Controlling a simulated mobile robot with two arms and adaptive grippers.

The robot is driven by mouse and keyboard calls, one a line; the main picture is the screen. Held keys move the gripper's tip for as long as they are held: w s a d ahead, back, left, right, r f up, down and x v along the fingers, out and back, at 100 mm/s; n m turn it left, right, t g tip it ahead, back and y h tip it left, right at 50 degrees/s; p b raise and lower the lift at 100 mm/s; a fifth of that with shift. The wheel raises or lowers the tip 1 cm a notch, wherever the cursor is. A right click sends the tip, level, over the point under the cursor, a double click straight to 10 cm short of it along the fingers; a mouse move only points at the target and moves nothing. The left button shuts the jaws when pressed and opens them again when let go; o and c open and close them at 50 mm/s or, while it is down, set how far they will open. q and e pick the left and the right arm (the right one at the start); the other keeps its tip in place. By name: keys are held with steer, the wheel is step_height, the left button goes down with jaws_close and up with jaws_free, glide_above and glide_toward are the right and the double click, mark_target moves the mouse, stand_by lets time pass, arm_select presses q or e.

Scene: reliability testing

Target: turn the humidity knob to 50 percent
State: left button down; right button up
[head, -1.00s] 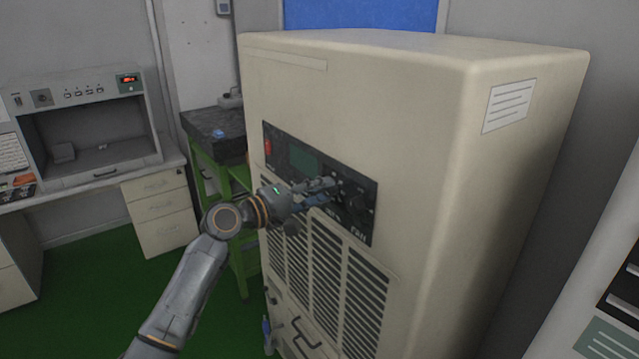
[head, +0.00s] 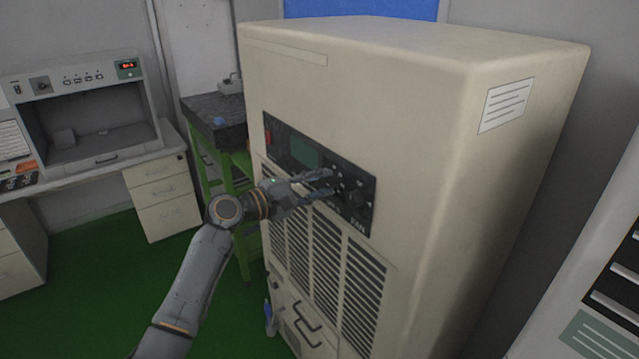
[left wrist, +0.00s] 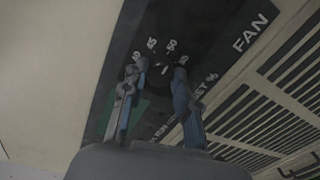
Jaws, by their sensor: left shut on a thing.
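The humidity knob (left wrist: 158,76) is a dark round dial with a small pale mark, on the black control panel (head: 282,146) of a large beige cabinet. In the left wrist view, printed numbers such as 45 and 50 and a partly covered "SET %" label surround it. My left gripper (head: 332,182) reaches the panel from the left. In the left wrist view, its two fingers (left wrist: 158,72) are shut on the knob, one on each side. The exact setting is too small and dark to read surely. My right gripper is not in view.
A fan knob (head: 357,202) and its "FAN" label sit just right of the gripper. A red switch (head: 267,136) and a greenish display (head: 305,152) are on the panel's left. Vent slats (head: 320,260) lie below. A green-framed stand (head: 215,165) is behind my arm.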

arm_select(q)
steer(key=c, duration=1)
jaws_free()
steer(key=shift+a, duration=0.1)
steer(key=v, duration=1.1)
steer(key=shift+s+a, duration=0.25)
steer(key=shift+a, duration=0.05)
